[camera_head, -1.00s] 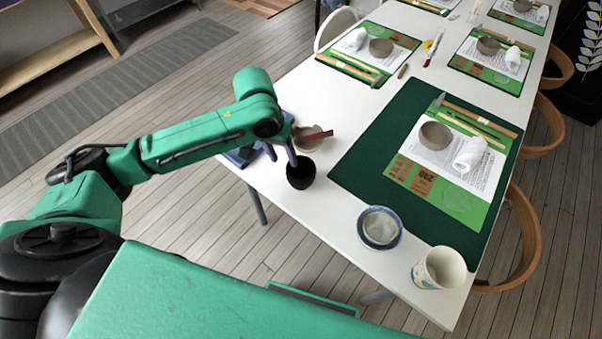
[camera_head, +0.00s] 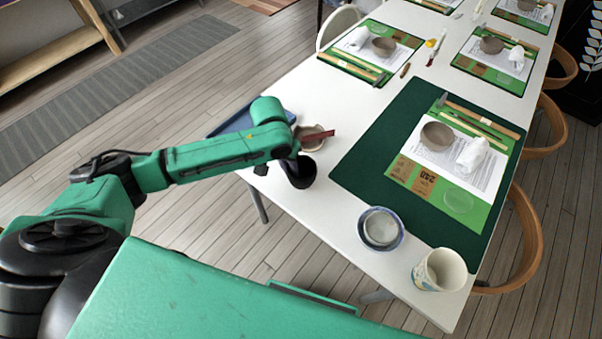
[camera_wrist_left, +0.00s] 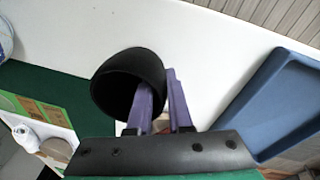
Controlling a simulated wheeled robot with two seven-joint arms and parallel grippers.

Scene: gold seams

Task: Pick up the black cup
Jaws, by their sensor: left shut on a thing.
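The black cup (camera_head: 303,171) is at the left edge of the white table in the head view. It also shows in the left wrist view (camera_wrist_left: 146,66), with its opening toward the camera. My left gripper (camera_head: 288,166) is at the cup's left side and is shut on its wall. In the left wrist view its purple fingers (camera_wrist_left: 163,92) straddle the rim, one inside the cup and one outside. I cannot tell whether the cup's base touches the table. My right gripper is in neither view.
A small bowl with a dark red stick (camera_head: 318,136) stands just behind the cup. A blue tray (camera_wrist_left: 272,100) lies beside it. A blue-rimmed bowl (camera_head: 381,228) and a patterned cup (camera_head: 439,270) stand nearer the front. A dark green mat (camera_head: 358,165) lies to the right.

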